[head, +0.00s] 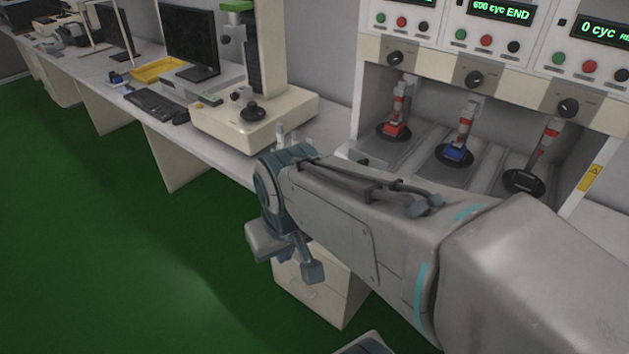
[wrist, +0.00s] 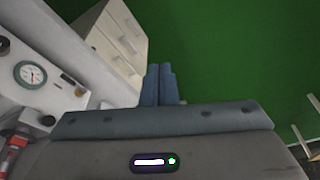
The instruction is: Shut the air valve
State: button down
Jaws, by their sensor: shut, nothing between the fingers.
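My gripper (wrist: 159,84) shows in the wrist view with its two blue-grey fingers together and nothing between them. It points out over the green floor, beside a white drawer cabinet (wrist: 118,38). A white panel at the left of the wrist view carries a round pressure gauge (wrist: 30,74) and a dark knob (wrist: 47,120). I cannot tell for sure which fitting is the air valve. In the head view my arm crosses in front of the test bench and hides part of its front. No part of my gripper touches the panel.
Displays and knobs sit above. A microscope stand (head: 250,110), monitor (head: 191,42) and keyboard (head: 156,106) occupy the left bench. The green floor (head: 110,240) is clear.

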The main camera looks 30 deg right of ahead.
jog(key=shift+s+d, duration=0.1)
jog(key=shift+s, duration=0.05)
jog(key=w+d+f+n+g+h+b, duration=0.2)
jog(key=d+f+n+g+h+b, duration=0.2)
jog(key=d+f+n+h+b, duration=0.9)
jog(key=w+d+f+n+t+h+b, duration=0.2)
jog(key=w+d+f+n+t+b, duration=0.4)
jog(key=w, duration=0.6)
notch_tip(320, 180, down, 5)
jog(key=d+n+t, duration=0.1)
jog(key=d+n, duration=0.1)
jog(key=n, duration=0.1)
jog(key=shift+w+r+n, duration=0.2)
jog(key=shift+w+n, duration=0.1)
jog(key=shift+w, duration=0.1)
jog(key=shift+d+b, duration=0.15)
jog(key=shift+b, duration=0.15)
